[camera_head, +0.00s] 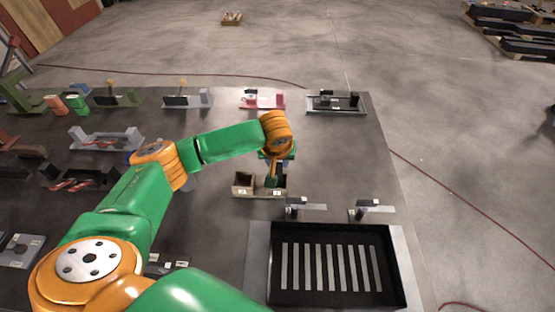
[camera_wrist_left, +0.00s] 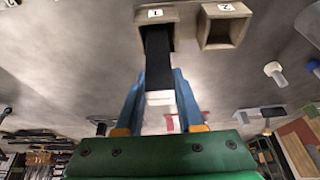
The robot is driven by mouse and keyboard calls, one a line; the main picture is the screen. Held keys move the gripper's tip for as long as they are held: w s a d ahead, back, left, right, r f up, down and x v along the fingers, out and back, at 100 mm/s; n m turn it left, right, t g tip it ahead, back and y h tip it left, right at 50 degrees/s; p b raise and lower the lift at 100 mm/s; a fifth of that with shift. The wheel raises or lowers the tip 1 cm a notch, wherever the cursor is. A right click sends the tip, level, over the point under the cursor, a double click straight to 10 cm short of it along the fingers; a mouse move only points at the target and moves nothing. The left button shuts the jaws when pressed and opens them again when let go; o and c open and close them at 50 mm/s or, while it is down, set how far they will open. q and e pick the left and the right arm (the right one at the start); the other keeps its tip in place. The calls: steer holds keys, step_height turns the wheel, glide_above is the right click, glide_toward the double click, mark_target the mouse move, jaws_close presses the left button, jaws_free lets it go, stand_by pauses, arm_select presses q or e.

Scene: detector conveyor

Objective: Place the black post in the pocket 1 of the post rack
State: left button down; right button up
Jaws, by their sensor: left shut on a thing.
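The post rack (camera_head: 260,192) is a small tan block with two open pockets on the dark table. In the left wrist view, pocket 1 (camera_wrist_left: 172,12) and pocket 2 (camera_wrist_left: 224,30) carry number labels. My left gripper (camera_head: 273,172) is over the rack's right-hand pocket in the head view. Its blue fingers (camera_wrist_left: 160,95) are shut on the black post (camera_wrist_left: 157,50), which has a white end between them. The post's far end meets the opening of pocket 1; how deep it sits cannot be told. Pocket 2 looks empty. My right gripper is not in view.
A black slotted tray (camera_head: 335,229) stands in front and to the right, with two small grey fixtures (camera_head: 305,208) (camera_head: 370,208) behind it. Fixtures with parts, including a grey one (camera_head: 105,138), stand at the left and back. The table right of the rack is mostly clear.

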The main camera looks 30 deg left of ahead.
arm_select(q)
steer(key=c, duration=0.5)
jaws_free()
steer(key=shift+s, duration=0.1)
steer(key=v, duration=1.2)
steer(key=shift+r, duration=0.1)
